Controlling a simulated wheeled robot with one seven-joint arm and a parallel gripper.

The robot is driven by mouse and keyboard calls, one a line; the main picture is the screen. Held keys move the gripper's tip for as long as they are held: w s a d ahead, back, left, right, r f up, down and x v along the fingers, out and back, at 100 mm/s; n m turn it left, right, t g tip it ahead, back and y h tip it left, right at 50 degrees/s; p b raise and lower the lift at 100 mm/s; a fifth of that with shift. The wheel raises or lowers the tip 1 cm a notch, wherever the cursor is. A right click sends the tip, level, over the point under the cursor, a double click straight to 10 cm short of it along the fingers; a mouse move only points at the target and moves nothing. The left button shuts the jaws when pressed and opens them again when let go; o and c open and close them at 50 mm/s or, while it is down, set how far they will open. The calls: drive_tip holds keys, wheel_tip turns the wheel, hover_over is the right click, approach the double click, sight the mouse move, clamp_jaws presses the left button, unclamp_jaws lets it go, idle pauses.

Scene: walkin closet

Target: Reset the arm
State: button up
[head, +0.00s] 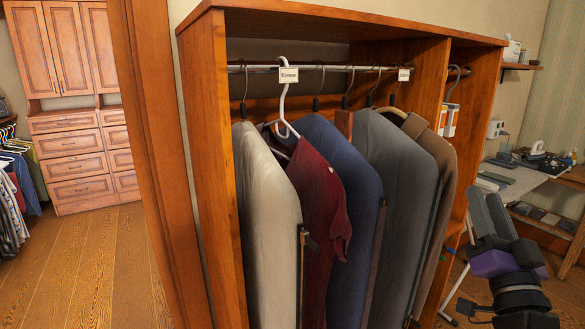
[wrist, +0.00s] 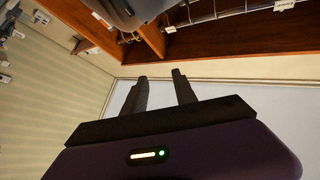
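My gripper (head: 484,194) shows at the lower right of the head view, in front of the right side of the wardrobe. Its two dark fingers point up and stand apart. In the wrist view the gripper (wrist: 160,77) also shows its two fingers spread, with only pale wall between them. It holds nothing and touches nothing that I can see. My arm below the purple gripper body runs out of the head view at the bottom right.
An open wooden wardrobe (head: 213,140) holds hanging clothes, including a red shirt (head: 318,190) on a white hanger (head: 283,100). A white ironing board (head: 520,182) and a low wooden table are at the right. Open floor (head: 110,265) lies at the left.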

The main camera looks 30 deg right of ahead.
drive_tip(key=s+a+f+n+y, duration=0.2)
drive_tip(key=a+f+n+y, duration=0.1)
drive_tip(key=a+f, duration=0.65)
drive_tip(key=s+a+f+n+y, duration=0.2)
drive_tip(key=a+f+n+y, duration=0.15)
drive_tip(key=a+f, duration=0.65)
drive_tip(key=s+a+f+n+g+y, duration=0.3)
drive_tip(key=s+a+f+n+y, duration=0.3)
drive_tip(key=s+a+f+y, duration=0.3)
drive_tip(key=s+a, duration=0.4)
drive_tip(key=a, duration=0.1)
drive_tip(key=shift+s+a+f, duration=0.2)
drive_tip(key=shift+s+a, duration=0.05)
drive_tip(key=shift+s, duration=0.1)
idle(0.6)
